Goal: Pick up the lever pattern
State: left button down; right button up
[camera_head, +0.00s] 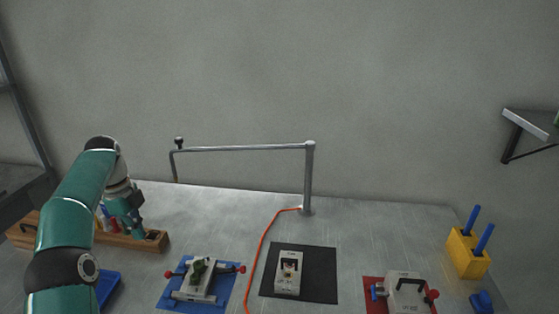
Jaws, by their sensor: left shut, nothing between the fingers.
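My left arm comes in from the left, and my left gripper (136,226) is over the wooden box (155,243) at the left of the table. Its fingers look shut with nothing in them; the arm hides part of the box. On the blue mat (226,291) a light grey mould block (190,288) holds a small dark green piece (199,270) on top, between red-knobbed clamps. I cannot tell for certain whether this piece is the lever pattern. My right gripper is out of view.
A grey block (288,284) sits on a black mat (322,285). Another clamped block (408,293) with a black handle sits on a red mat (373,307). A yellow holder (467,259) with blue handles stands right. A metal post (309,180) with a long arm rises at the back, near an orange cable (262,242).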

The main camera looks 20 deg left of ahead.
aim_at(199, 268)
jog(key=k, duration=1)
